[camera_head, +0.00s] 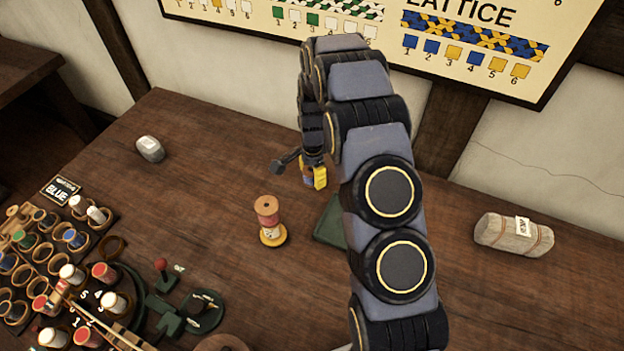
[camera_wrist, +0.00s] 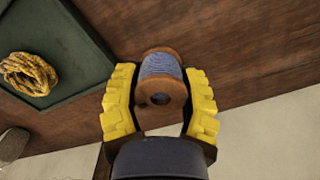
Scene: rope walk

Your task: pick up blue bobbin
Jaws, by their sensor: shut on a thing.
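The blue bobbin (camera_wrist: 160,66) is a brown wooden spool wound with pale blue thread. In the wrist view it sits between the two yellow fingers of my gripper (camera_wrist: 160,76), one on each side, with its round end and dark centre hole facing the camera. My gripper (camera_head: 316,178) is shut on it. In the head view the gripper is at the back of the table, left of my arm, and only a small part of the bobbin (camera_head: 307,180) shows beside the yellow finger. I cannot tell whether the bobbin touches the table.
A spool with reddish and white thread on a yellow base (camera_head: 270,220) stands left of my arm. A green tray (camera_head: 328,222), partly hidden, holds a coiled yellow rope (camera_wrist: 30,73). A rack of bobbins (camera_head: 60,270) fills the front left. A wrapped bundle (camera_head: 513,236) lies right.

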